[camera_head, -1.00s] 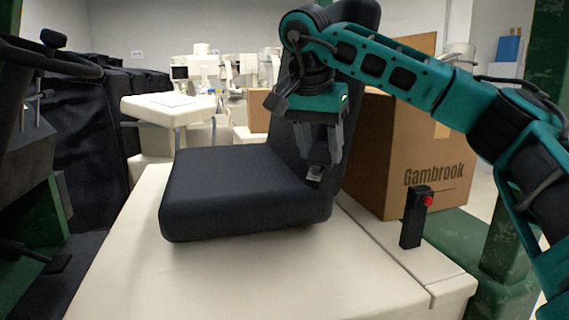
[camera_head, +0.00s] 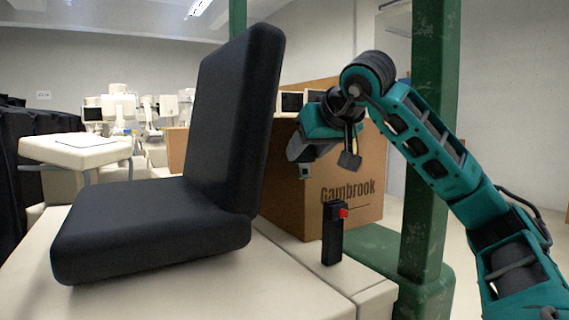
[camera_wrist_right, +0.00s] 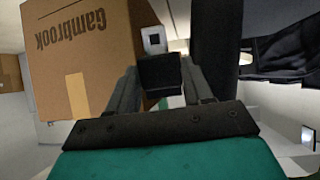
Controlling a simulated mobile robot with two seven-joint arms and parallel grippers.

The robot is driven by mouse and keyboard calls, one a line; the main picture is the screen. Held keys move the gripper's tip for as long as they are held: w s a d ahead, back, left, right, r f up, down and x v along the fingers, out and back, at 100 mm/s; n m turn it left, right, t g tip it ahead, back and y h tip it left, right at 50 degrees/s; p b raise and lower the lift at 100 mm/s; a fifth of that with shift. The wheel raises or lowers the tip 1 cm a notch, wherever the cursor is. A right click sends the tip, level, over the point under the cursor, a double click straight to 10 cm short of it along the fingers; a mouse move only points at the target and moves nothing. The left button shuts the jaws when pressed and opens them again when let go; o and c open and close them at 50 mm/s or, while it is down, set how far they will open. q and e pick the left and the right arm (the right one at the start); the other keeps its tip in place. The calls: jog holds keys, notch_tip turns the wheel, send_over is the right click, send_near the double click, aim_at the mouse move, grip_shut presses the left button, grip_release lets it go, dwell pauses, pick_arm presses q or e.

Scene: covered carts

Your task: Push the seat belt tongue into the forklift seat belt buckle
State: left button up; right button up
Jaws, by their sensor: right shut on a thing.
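The black buckle (camera_head: 332,238) stands upright on the cream ledge right of the seat, its red button near the top. My right gripper (camera_head: 325,163) is above it, in front of the cardboard box. In the right wrist view, my right gripper (camera_wrist_right: 162,74) is shut on the black body of the seat belt tongue (camera_wrist_right: 153,38), whose metal plate with a slot sticks out past the fingers. In the head view only a small pale bit of the tongue (camera_head: 305,172) shows at the fingers. Tongue and buckle are apart. My left gripper is not in view.
The black seat (camera_head: 160,225), with its tall backrest (camera_head: 232,120), is left of my right gripper. The cardboard box (camera_head: 290,205) marked Gambrook stands behind the buckle. A green post (camera_head: 425,150) rises on the right. The air between gripper and buckle looks clear.

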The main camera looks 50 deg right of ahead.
pick_arm(q)
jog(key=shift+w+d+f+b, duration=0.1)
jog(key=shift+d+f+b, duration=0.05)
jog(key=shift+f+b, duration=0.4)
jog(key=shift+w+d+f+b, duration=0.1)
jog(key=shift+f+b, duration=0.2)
jog(key=shift+b, duration=0.3)
pick_arm(e)
jog(key=s+d+r+n+t, duration=0.1)
jog(key=s+d+r+t, duration=0.1)
jog(key=s+d, duration=0.2)
jog(key=shift+s+d+t, duration=0.15)
jog(key=shift+s+t, duration=0.25)
jog(key=shift+s, duration=0.1)
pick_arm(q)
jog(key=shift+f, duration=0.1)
pick_arm(e)
notch_tip(320, 180, down, 5)
jog(key=b, duration=0.4)
jog(key=shift+r+b, duration=0.2)
jog(key=shift+b, duration=0.15)
jog(key=shift+f+b, duration=0.6)
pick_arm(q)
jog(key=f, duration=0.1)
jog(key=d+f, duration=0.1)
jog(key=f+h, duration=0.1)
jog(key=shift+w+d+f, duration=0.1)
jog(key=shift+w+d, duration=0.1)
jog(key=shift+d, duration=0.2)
